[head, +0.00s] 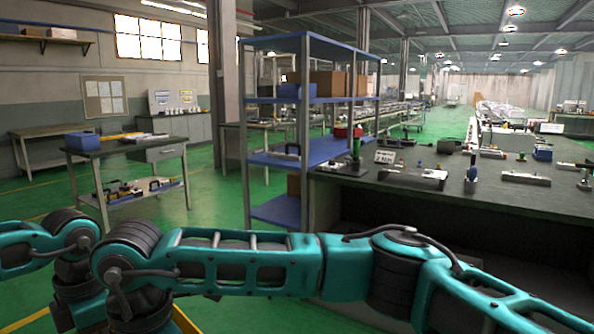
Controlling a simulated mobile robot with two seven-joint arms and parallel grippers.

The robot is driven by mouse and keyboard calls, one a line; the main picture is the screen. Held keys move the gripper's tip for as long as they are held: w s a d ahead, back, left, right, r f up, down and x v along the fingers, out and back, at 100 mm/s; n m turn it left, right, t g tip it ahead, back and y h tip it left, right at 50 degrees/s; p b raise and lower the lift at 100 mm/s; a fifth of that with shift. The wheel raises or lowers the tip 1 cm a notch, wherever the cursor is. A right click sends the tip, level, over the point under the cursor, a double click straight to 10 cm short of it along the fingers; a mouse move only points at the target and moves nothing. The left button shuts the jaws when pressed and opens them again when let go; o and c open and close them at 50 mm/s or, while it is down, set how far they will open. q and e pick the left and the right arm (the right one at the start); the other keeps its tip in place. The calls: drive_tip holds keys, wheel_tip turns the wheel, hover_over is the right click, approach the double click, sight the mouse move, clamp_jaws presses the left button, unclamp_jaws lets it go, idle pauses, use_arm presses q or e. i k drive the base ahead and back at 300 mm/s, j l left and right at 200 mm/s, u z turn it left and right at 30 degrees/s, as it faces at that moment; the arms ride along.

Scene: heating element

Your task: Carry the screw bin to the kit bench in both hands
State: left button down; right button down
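Several blue bins are in view, and I cannot tell which one is the screw bin. One blue bin (82,141) sits on the left end of a small workbench (115,148). Another blue bin (289,91) is on an upper level of the blue shelf rack. A small blue bin (543,154) stands on the long dark bench (480,182) at the right. I cannot tell which bench is the kit bench. My teal arm links cross the lower part of the head view. Neither gripper shows, and no bin is seen in a hand.
The blue shelf rack (312,150) with grey posts stands between the workbench and the long bench. Tools and fixtures lie on the long bench. A wooden table (40,132) is at the far left wall. Green floor (215,190) is open between workbench and rack.

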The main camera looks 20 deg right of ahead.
sight(569, 203)
drive_tip(key=l+z, duration=0.1)
drive_tip(key=z, duration=2.5)
drive_tip(key=i+j, duration=0.25)
drive_tip(key=i, duration=0.25)
drive_tip(key=i+j, duration=0.2)
drive_tip(key=i, duration=0.25)
drive_tip(key=i+j, duration=0.25)
drive_tip(key=i, duration=0.25)
drive_tip(key=i+j, duration=0.2)
drive_tip(key=i, duration=0.3)
drive_tip(key=i+j, duration=0.25)
drive_tip(key=i, duration=0.2)
